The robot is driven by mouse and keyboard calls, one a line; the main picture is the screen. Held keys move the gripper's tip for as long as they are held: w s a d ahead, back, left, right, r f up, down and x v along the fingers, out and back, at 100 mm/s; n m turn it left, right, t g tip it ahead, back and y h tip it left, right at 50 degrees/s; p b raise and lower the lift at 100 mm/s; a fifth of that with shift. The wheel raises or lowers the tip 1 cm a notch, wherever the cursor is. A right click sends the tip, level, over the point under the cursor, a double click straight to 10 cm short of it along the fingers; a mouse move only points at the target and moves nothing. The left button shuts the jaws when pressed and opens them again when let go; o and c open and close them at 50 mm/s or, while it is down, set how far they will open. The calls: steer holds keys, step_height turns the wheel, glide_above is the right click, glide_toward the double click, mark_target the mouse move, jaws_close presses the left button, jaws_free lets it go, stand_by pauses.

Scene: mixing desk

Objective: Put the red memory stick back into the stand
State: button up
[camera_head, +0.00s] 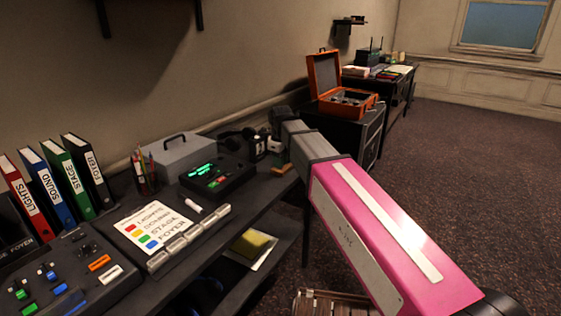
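My pink and grey arm reaches from the lower right to the back of the desk. My gripper (277,140) is at its far end, small and dark, close to the desk's back right corner; its fingers cannot be made out. I cannot pick out the red memory stick for certain. A small brown, wooden-looking block (284,169) lies on the desk just below my gripper; I cannot tell if it is the stand.
The dark desk (240,223) holds a black device with a green display (217,178), a grey box (172,157), a pen cup (143,174), several binders (48,188), a colour-coded sheet (153,228) and a mixing console (70,275). An orange case (325,74) stands open behind. Carpet at right is clear.

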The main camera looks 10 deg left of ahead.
steer(key=shift+o, duration=1)
